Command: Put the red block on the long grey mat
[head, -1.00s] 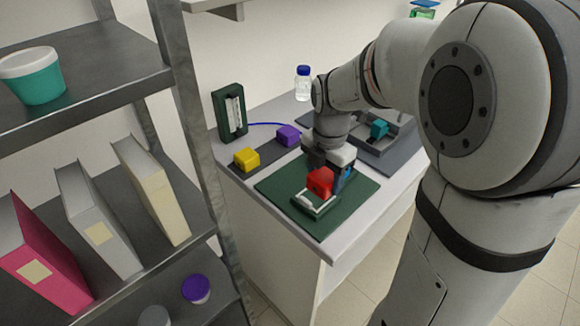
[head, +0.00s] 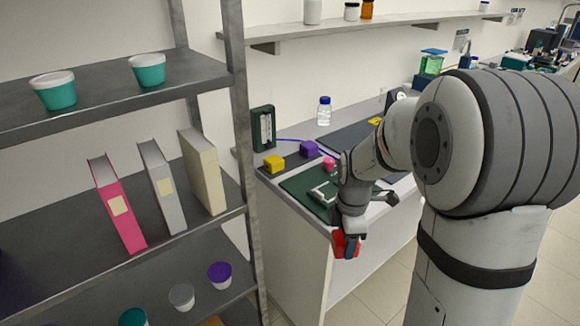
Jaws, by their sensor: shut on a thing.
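The red block (head: 339,243) is between the jaws of my gripper (head: 347,245), which is shut on it. The gripper points down just in front of the bench's front edge, and the block is clear of the bench top. A blue part of the gripper hides some of the block. A long dark grey mat (head: 291,166) lies at the left of the bench top, behind the gripper. A yellow block (head: 274,164) and a purple block (head: 309,149) sit apart on it.
A green mat (head: 301,186) with a pale-handled fixture (head: 322,192) lies between the gripper and the grey mat. A pink object (head: 329,164) stands near its back edge. A metal shelf rack (head: 246,150) rises at the left.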

